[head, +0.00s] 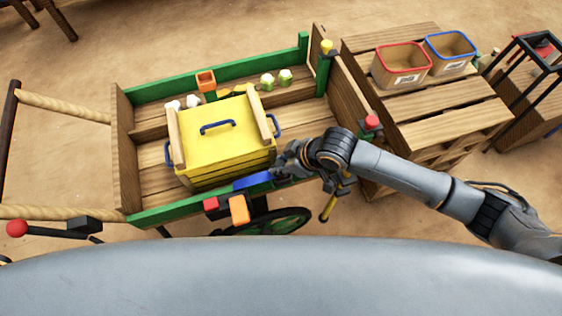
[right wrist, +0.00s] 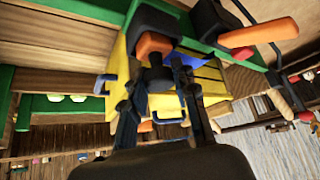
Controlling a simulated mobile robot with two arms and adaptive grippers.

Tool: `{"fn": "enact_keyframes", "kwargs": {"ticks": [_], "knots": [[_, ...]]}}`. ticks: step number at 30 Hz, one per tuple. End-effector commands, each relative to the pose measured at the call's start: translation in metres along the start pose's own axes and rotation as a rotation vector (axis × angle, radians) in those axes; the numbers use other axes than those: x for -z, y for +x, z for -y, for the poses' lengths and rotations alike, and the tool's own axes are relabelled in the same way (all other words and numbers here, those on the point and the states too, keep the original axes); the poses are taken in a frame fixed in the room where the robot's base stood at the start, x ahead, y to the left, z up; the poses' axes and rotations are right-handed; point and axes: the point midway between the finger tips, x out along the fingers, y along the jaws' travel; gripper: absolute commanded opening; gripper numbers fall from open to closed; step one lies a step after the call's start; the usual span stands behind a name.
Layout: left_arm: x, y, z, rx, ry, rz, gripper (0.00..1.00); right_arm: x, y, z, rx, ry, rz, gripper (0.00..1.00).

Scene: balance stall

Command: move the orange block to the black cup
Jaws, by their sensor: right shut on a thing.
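My right gripper (head: 282,168) is over the near edge of the cart, by the yellow crate's near right corner. In the right wrist view the orange block (right wrist: 153,45) shows at its fingertips, with dark parts around it; the gripper is shut on it. In the head view the gripper hides this block. A black, cup-like shape (right wrist: 207,18) shows beyond, close to the block and beside the green rail; I cannot tell surely that it is the black cup. Another orange piece (head: 239,210) sticks out at the cart's near side. My left gripper is not in view.
The yellow crate (head: 215,150) with blue handles stands in the cart, near the green rail (head: 165,214). A red piece (head: 211,204) and a blue piece (head: 253,182) are at that rail. Red-rimmed (head: 402,65) and blue-rimmed (head: 450,51) bins stand on the right bench.

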Motion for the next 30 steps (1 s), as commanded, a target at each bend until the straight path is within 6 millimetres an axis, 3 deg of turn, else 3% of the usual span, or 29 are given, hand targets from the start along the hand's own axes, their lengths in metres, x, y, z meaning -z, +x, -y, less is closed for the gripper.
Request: {"fn": "enact_keyframes", "kwargs": {"ticks": [28,29,30], "knots": [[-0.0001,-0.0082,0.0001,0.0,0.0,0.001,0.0,-0.0002,0.0003,0.0007,0.001,0.001,0.0,0.0],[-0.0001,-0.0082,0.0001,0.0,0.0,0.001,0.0,-0.0002,0.0003,0.0007,0.001,0.001,0.0,0.34],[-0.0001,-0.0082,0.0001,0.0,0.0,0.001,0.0,-0.0002,0.0003,0.0007,0.001,0.001,0.0,0.42]]}}
